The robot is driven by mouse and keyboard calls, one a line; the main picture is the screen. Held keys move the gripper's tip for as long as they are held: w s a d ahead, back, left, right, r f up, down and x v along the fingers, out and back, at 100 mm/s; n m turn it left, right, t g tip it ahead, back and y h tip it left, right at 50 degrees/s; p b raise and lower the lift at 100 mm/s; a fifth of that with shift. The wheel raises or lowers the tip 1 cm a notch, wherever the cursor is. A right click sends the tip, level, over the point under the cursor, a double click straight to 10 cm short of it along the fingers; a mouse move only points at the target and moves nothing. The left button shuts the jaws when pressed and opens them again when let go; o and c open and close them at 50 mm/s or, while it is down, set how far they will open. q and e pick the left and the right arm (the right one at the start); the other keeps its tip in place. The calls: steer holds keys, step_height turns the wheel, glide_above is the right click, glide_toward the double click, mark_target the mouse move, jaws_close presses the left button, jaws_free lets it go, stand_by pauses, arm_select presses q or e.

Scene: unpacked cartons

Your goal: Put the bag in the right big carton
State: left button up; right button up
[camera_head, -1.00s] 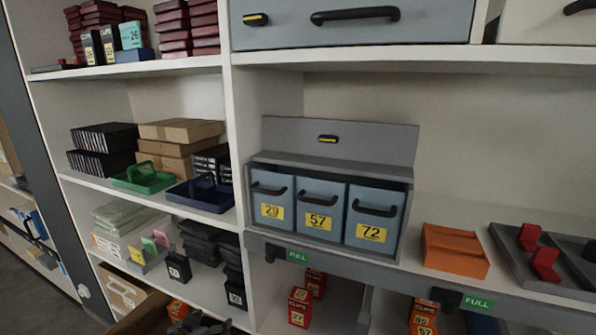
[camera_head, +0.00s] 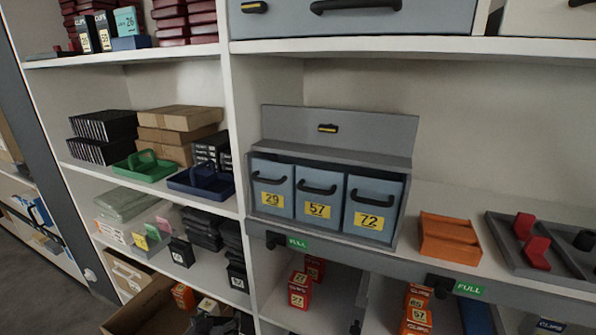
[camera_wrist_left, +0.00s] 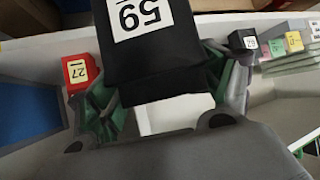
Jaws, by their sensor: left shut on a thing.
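In the left wrist view, my left gripper (camera_wrist_left: 162,100) is shut on a black bag (camera_wrist_left: 150,62) with a white label reading 59. Its grey and green fingers lie on either side of the bag. In the head view only a dark part of my left gripper (camera_head: 212,325) shows at the bottom edge, and the bag cannot be made out clearly. An open brown carton (camera_head: 128,318) shows partly at the bottom left of the head view. I cannot tell whether it is the right big carton. My right gripper is not in view.
A white shelf unit stands ahead, with a grey box of drawers (camera_head: 340,140) and an orange tray (camera_head: 448,240). Green and blue baskets (camera_head: 200,181) sit on the left shelf. Red boxes (camera_head: 299,290) stand lower down. In the wrist view a red box (camera_wrist_left: 80,72) is beside the gripper.

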arm_select(q)
steer(key=shift+s, duration=0.1)
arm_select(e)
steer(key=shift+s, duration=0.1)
arm_select(q)
steer(key=f, duration=0.2)
steer(key=s+f, duration=0.1)
steer(key=f, duration=0.2)
steer(key=s+f, duration=0.1)
steer(key=f, duration=0.2)
steer(key=shift+s+f, duration=0.15)
steer(key=shift+f, duration=0.05)
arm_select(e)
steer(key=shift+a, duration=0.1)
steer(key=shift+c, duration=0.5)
